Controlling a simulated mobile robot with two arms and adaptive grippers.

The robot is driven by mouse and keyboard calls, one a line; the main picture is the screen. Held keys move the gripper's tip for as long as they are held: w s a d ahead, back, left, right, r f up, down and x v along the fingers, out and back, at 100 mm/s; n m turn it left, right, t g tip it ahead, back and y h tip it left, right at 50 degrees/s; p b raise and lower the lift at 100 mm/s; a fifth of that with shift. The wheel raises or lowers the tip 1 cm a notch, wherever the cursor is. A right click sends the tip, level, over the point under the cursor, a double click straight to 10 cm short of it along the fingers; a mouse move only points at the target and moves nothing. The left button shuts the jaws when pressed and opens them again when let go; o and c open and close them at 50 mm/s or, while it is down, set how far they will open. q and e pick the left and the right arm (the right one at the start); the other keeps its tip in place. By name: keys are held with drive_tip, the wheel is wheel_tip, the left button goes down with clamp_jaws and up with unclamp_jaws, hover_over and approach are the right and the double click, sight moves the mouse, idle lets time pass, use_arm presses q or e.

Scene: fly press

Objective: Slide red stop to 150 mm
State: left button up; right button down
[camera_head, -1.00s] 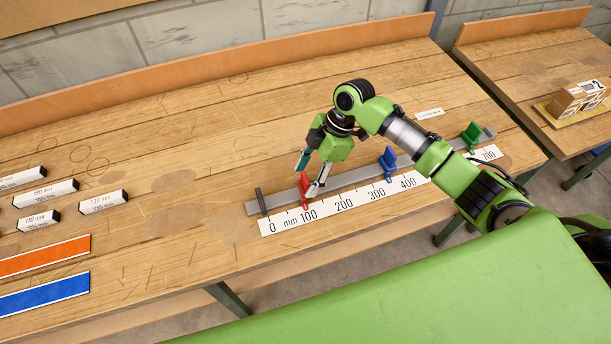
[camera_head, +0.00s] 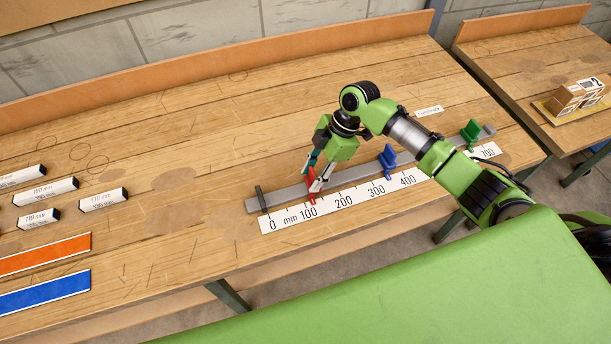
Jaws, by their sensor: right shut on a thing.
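The red stop (camera_head: 311,189) sits on the grey rail (camera_head: 350,180), just behind the white scale (camera_head: 345,199). Its lower tip stands slightly right of the 100 mark, between 100 and 200; the exact reading is too small to tell. My right gripper (camera_head: 314,176) is shut on the red stop from above, and its fingers hide part of it. A blue stop (camera_head: 388,158) stands on the rail between 300 and 400. A green stop (camera_head: 472,133) stands near the rail's right end. My left gripper is not in view.
A dark end block (camera_head: 261,198) stands at the rail's zero end. White labelled blocks (camera_head: 103,201) and orange (camera_head: 45,255) and blue (camera_head: 45,293) strips lie at left. The rail is clear between the red and blue stops.

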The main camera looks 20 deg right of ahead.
drive_tip(key=d, duration=0.3)
drive_tip(key=c, duration=1.4)
unclamp_jaws()
drive_tip(key=shift+a, duration=0.1)
drive_tip(key=shift+c, duration=0.2)
drive_tip(key=shift+w, duration=0.1)
drive_tip(key=shift+r, duration=0.3)
drive_tip(key=v, duration=1.1)
drive_tip(key=shift+d+r, duration=0.15)
drive_tip(key=shift+d, duration=0.15)
